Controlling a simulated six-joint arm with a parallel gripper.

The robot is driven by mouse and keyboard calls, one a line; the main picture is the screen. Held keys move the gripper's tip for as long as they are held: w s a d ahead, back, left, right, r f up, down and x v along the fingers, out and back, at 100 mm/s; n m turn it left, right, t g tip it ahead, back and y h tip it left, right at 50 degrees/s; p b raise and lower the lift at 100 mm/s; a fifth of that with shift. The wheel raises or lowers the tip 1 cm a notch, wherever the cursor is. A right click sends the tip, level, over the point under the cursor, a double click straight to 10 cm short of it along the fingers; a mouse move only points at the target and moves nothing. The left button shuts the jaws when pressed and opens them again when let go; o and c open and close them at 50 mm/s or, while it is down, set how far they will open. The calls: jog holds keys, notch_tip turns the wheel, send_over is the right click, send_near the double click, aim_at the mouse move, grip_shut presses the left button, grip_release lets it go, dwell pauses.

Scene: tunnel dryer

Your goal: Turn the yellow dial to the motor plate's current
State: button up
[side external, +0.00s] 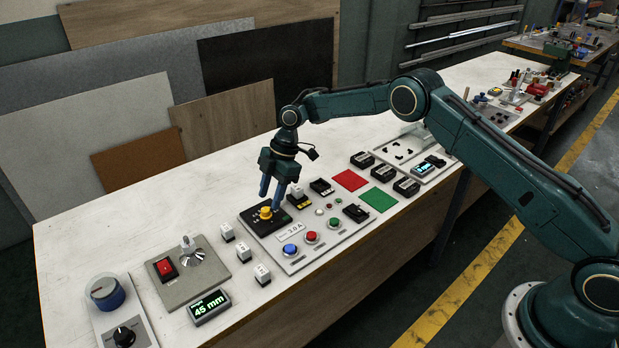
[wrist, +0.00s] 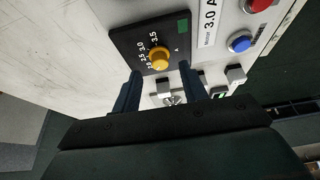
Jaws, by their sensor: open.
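The yellow dial (side external: 265,213) sits on a black panel (side external: 250,222) on the bench. In the wrist view the dial (wrist: 159,57) is round and yellow, beside white scale numbers, of which 2.5, 3.0 and 3.5 are legible. I cannot tell which number it points at. The motor plate (side external: 291,233) is a white label in front of the dial and reads 3.0 A; it also shows in the wrist view (wrist: 209,27). My gripper (side external: 270,200) points down above the dial, open and empty. In the wrist view its blue fingertips (wrist: 160,71) lie either side of the dial's near edge, apart from it.
Blue, red and green buttons (side external: 311,236) stand close to the right of the dial. Small white switch blocks (side external: 228,232) stand to its left. A panel with a red switch (side external: 166,268) and a 45 mm display (side external: 209,306) lie further left. The bench's back strip is clear.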

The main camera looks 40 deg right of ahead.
aim_at(266, 213)
jog(key=shift+x, duration=1.45)
jog(key=shift+c, duration=0.4)
grip_shut()
